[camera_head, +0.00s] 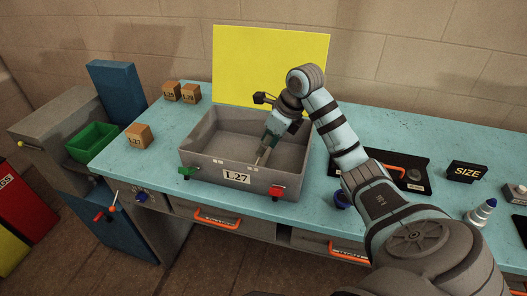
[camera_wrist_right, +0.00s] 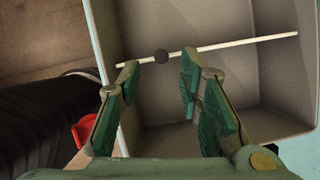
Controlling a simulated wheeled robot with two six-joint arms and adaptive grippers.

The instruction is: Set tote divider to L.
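The grey open tote (camera_head: 232,192) stands on the teal bench and carries an "L27" label on its front wall. Its divider shows in the right wrist view as a thin pale strip (camera_wrist_right: 235,43) with a round dark knob (camera_wrist_right: 161,56), crossing the tote. In the head view the divider is mostly hidden by my right gripper. My right gripper (camera_head: 266,148) reaches down into the tote. In the right wrist view its green fingers (camera_wrist_right: 160,76) are spread, with the knob between and just beyond the tips; I cannot tell if they touch it. My left gripper is not in view.
A green block (camera_head: 187,172) and a red block (camera_head: 277,191) sit at the tote's front corners. Several small brown boxes (camera_head: 138,136) stand left of it. A green bin (camera_head: 93,143) is far left.

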